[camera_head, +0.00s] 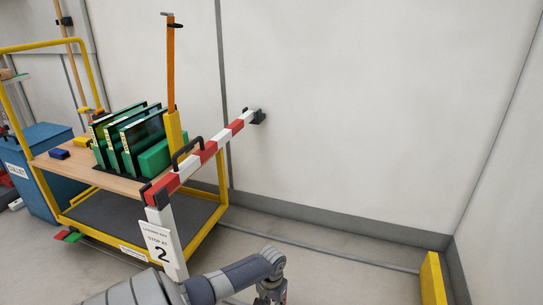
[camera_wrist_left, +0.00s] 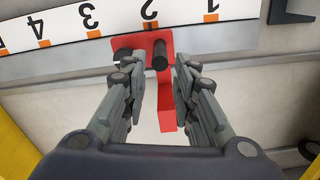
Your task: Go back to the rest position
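My left arm (camera_head: 230,279) comes in at the bottom of the head view, bent downward at its end. Its gripper is mostly cut off by the lower edge there. In the left wrist view my left gripper (camera_wrist_left: 160,72) is open, its two fingers apart with nothing held. Beyond the fingers is a red bracket (camera_wrist_left: 166,95) with a dark round peg (camera_wrist_left: 160,54) that shows in the gap between the fingertips. I cannot tell how near the peg is. My right gripper is in neither view.
A yellow cart (camera_head: 210,226) carries green framed panels (camera_head: 145,137). A red-and-white barrier (camera_head: 205,152) on a white post (camera_head: 165,225), signed "2", stands before it. A blue bin (camera_head: 38,165) is at left, a yellow post (camera_head: 432,280) at lower right. A numbered strip (camera_wrist_left: 60,28) runs above the bracket.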

